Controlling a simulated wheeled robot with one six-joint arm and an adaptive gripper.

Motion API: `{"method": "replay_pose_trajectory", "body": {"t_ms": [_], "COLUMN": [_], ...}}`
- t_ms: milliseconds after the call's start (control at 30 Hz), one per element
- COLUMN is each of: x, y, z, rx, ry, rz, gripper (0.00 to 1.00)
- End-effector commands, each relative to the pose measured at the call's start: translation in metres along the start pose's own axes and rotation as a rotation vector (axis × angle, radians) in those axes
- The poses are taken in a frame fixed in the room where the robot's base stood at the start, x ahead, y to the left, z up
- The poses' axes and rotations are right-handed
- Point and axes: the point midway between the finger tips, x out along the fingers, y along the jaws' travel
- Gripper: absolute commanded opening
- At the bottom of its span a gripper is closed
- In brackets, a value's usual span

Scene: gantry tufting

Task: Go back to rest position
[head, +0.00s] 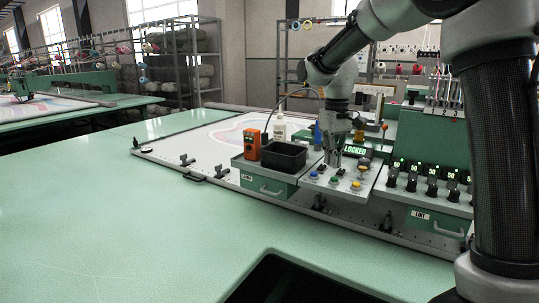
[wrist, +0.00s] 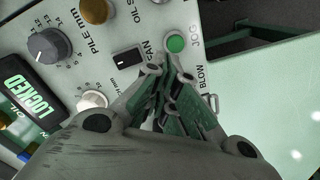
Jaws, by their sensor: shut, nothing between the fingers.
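My gripper (head: 333,160) is shut and empty, pointing down over the control panel (head: 342,178) on the gantry. In the wrist view my gripper (wrist: 170,72) has its fingers together beside the round green JOG button (wrist: 176,43). I cannot tell whether the fingertips touch the panel. A black rocker switch (wrist: 126,58), a white knob (wrist: 92,101) and a dark PILE mm knob (wrist: 49,45) also show there.
A black bin (head: 284,156), an orange device (head: 252,144) and a white bottle (head: 280,128) stand left of the panel. A green unit with several knobs (head: 430,150) stands to the right. The green table (head: 110,225) is clear at the front left.

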Motion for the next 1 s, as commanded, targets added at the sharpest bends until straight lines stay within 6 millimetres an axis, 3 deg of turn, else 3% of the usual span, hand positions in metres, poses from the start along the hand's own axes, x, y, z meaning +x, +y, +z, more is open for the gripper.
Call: {"method": "replay_pose_trajectory", "body": {"t_ms": [33,400,600,733,1000], "x": [-0.005,-0.015,-0.009,-0.013,-0.027], "y": [0.004,0.022,0.023,0.024,0.027], "z": [0.026,0.207,0.284,0.309,0.318], "rx": [0.023,0.194,0.269,0.304,0.332], "ry": [0.014,0.156,0.260,0.327,0.398], "rz": [0.001,0.012,0.029,0.043,0.059], "gripper": [0.00,0.00,0.00,0.00,0.00]}}
